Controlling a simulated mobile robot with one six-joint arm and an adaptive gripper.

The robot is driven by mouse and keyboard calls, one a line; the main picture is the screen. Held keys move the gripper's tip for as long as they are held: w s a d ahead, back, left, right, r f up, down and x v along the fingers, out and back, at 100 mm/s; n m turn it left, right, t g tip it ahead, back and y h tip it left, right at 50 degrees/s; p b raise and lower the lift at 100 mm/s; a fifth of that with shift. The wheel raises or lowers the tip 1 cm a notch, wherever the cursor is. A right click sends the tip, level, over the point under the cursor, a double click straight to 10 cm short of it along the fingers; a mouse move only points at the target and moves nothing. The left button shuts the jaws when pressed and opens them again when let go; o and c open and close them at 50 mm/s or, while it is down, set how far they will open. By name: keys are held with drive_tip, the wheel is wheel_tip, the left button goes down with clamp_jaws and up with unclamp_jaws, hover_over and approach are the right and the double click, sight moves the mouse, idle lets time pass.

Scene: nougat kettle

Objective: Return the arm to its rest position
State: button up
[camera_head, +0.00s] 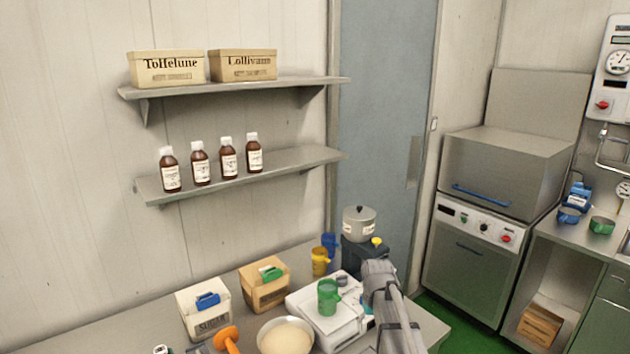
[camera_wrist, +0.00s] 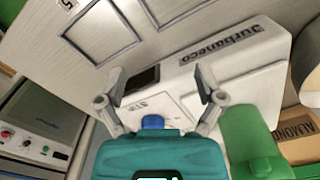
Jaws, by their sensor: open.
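My arm (camera_head: 385,297) reaches in from the lower edge of the head view, over the right end of the counter. My gripper (camera_wrist: 160,88) shows in the wrist view with its two fingers spread apart and nothing between them. It is above the white scale (camera_wrist: 235,65), whose dark display lies behind the fingers. The same scale (camera_head: 300,308) is left of my arm in the head view, with a green cup (camera_head: 328,297) on it. The gripper's fingertips are hard to make out in the head view.
A bowl (camera_head: 262,335), a sugar box (camera_head: 190,318) and a cardboard box (camera_head: 264,291) stand left of the scale. A lidded pot (camera_head: 359,222) and a yellow cup (camera_head: 320,262) are behind it. Shelves with bottles (camera_head: 228,156) and boxes (camera_head: 243,66) hang on the wall.

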drive_tip(key=s+m, duration=0.1)
drive_tip(key=s, duration=1.6)
drive_tip(key=shift+m, duration=0.3)
drive_tip(key=shift+w, duration=0.1)
